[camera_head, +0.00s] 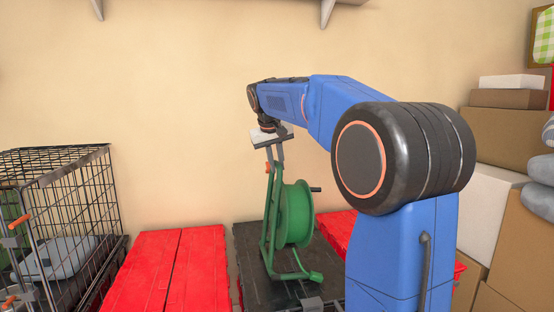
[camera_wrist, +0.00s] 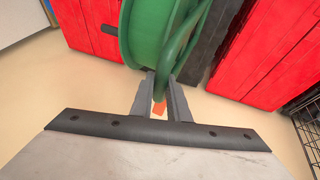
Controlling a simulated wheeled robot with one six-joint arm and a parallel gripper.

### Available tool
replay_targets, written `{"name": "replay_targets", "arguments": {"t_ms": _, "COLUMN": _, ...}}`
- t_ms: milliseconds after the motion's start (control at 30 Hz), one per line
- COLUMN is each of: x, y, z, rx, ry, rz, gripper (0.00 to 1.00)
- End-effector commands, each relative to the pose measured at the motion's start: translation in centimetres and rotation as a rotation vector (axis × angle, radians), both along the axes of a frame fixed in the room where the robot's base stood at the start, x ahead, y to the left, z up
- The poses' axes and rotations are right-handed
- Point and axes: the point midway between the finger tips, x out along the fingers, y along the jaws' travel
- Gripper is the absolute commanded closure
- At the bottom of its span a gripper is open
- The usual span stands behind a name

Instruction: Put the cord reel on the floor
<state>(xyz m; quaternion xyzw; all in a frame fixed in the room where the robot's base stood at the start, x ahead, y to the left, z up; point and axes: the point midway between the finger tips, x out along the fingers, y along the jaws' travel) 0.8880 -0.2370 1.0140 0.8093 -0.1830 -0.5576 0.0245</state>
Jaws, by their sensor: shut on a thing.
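The green cord reel (camera_head: 295,213) has a drum in a tubular frame with a cord and plug end low at its right. It is upright over a dark tote lid (camera_head: 245,245); I cannot tell whether its foot touches the lid. My gripper (camera_head: 275,160) is at the top of the reel's frame and shut on it. In the wrist view the fingers of my gripper (camera_wrist: 163,85) close on the green tube, with the reel's drum (camera_wrist: 143,35) beyond.
Red totes (camera_head: 170,265) stand left of the dark one, and another red lid (camera_head: 338,228) lies to its right. A black wire cage (camera_head: 95,190) is at the far left. Cardboard boxes (camera_head: 520,250) are stacked at the right. A wall closes off the back.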

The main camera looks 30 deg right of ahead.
Motion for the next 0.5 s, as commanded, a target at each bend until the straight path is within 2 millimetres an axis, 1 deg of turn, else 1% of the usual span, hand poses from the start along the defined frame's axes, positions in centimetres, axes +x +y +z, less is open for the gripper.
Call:
{"name": "replay_targets", "arguments": {"t_ms": 33, "x": -0.15, "y": -0.13, "z": -0.94, "rx": 0.002, "ry": 0.015, "rz": -0.003, "gripper": 1.0}}
{"name": "replay_targets", "arguments": {"t_ms": 100, "x": -0.17, "y": -0.16, "z": -1.31, "rx": 0.001, "ry": 0.018, "rz": -0.004, "gripper": 1.0}}
{"name": "replay_targets", "arguments": {"t_ms": 333, "x": -0.13, "y": -0.23, "z": -1.59, "rx": 0.003, "ry": 0.022, "rz": -0.005, "gripper": 1.0}}
{"name": "replay_targets", "arguments": {"t_ms": 367, "x": -0.12, "y": -0.22, "z": -1.87, "rx": 0.004, "ry": 0.028, "rz": -0.005, "gripper": 0.78}}
{"name": "replay_targets", "arguments": {"t_ms": 400, "x": -0.12, "y": -0.22, "z": -1.85, "rx": 0.004, "ry": 0.027, "rz": -0.005, "gripper": 0.68}}
{"name": "replay_targets", "arguments": {"t_ms": 433, "x": -0.13, "y": -0.21, "z": -1.8, "rx": 0.004, "ry": 0.025, "rz": -0.006, "gripper": 0.66}}
{"name": "replay_targets", "arguments": {"t_ms": 500, "x": -0.13, "y": -0.2, "z": -1.66, "rx": 0.003, "ry": 0.023, "rz": -0.005, "gripper": 0.66}}
